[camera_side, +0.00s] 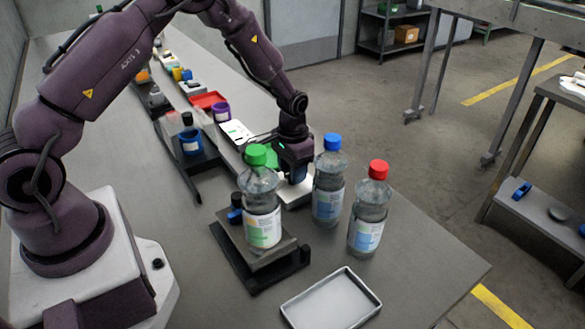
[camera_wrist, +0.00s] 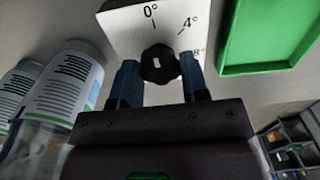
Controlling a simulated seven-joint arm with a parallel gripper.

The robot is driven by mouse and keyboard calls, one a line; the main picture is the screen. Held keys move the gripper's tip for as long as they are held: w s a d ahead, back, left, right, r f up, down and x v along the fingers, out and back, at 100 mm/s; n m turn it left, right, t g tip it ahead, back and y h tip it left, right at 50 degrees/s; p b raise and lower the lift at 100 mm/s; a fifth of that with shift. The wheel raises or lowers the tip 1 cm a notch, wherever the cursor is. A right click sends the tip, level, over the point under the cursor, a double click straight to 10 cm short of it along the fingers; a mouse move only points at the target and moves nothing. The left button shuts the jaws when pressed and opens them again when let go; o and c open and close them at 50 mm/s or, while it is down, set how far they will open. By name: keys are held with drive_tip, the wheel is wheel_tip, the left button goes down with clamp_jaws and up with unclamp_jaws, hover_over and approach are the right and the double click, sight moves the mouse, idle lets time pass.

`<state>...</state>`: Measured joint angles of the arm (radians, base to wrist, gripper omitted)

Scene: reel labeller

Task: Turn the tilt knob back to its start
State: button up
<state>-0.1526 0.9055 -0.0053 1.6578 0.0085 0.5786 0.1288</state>
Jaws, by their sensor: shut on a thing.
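The tilt knob (camera_wrist: 160,64) is black and lobed, with a small white mark, on a white panel (camera_wrist: 122,24). The panel carries 0°, 4° and 8° marks; the 8° is partly covered by a finger. I cannot tell for sure which mark the knob points to. My gripper (camera_wrist: 161,78) has its two blue fingers on either side of the knob, shut on it. In the side view my gripper (camera_side: 296,172) points down behind the green-capped bottle (camera_side: 260,205), and the knob is hidden there.
The green-capped bottle stands on a dark stand (camera_side: 258,262). A blue-capped bottle (camera_side: 328,190) and a red-capped bottle (camera_side: 368,215) stand close to the right of my gripper. An empty grey tray (camera_side: 330,303) lies in front. A green tray (camera_wrist: 268,35) shows in the wrist view.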

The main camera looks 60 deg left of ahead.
drive_tip(key=o, duration=0.9)
drive_tip(key=shift+o, duration=0.2)
wheel_tip(320, 180, up, 13)
